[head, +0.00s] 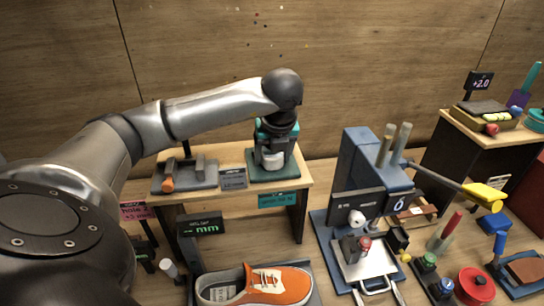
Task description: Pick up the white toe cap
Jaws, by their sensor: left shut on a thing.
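My left arm reaches in from the left, and its gripper (273,143) points down over a dark teal pad (289,175) on the right side of a small wooden shelf. The white toe cap (272,160) shows at the fingertips, just above or touching the pad; I cannot tell which. The gripper is shut on the cap, and its fingers partly hide it. An orange sneaker (268,287) with white laces lies on a tray at the bottom. My right gripper is out of view.
A grey fixture with an orange-tipped part (168,183) stands left on the shelf (304,185). A blue press-like machine (358,160) with a lever stands right of it. A red spool (474,287) and several coloured tools crowd the right side. A display (201,226) stands below the shelf.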

